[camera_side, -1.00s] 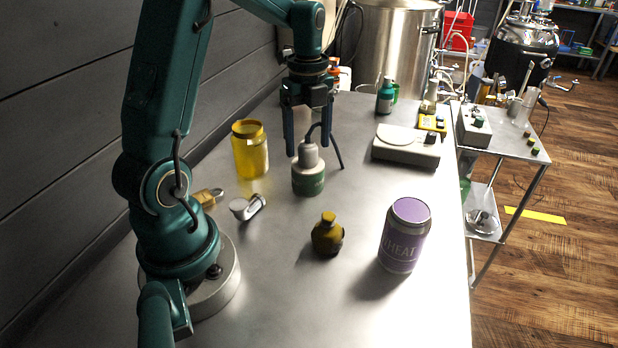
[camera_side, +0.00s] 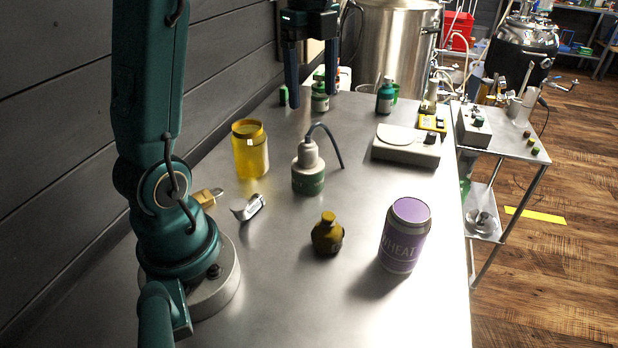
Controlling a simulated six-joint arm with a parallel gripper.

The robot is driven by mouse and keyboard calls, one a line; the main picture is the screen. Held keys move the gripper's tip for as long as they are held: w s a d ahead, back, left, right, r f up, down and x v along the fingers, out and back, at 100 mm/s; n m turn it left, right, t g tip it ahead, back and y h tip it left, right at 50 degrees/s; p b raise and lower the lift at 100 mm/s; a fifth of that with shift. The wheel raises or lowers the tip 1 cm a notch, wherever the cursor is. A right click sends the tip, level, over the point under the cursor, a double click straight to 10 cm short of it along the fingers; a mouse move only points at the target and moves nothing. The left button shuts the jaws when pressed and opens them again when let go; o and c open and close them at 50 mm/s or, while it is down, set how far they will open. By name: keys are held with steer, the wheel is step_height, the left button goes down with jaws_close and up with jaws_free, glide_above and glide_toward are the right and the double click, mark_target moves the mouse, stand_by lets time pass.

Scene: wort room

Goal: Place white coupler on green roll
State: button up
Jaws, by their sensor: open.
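The white coupler (camera_side: 308,154), light grey-white with a dark curved hose from its top, stands upright on the green roll (camera_side: 308,182). The roll is a short green cylinder with a pale upper part and faint lettering, upright on the steel table. My gripper (camera_side: 312,97) is open and empty, above and behind the coupler in the picture and apart from it. Its two dark fingers point down. The contact between coupler and roll is too small to see in detail.
Around stand a yellow jar (camera_side: 250,150), a small metal fitting (camera_side: 248,207), a brown-yellow bottle (camera_side: 327,236), a purple-white can (camera_side: 405,236), a scale (camera_side: 406,147) and green bottles (camera_side: 385,97). The front middle of the table (camera_side: 300,300) is clear.

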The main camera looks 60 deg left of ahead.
steer(key=s+d+f+n+t, duration=0.2)
steer(key=s+d+n, duration=0.3)
steer(key=d+n, duration=0.2)
steer(key=s+d+f+n+t, duration=0.3)
steer(key=s+d+n, duration=0.2)
steer(key=n, duration=0.3)
steer(key=shift+d+n, duration=0.4)
steer(key=shift+d, duration=0.5)
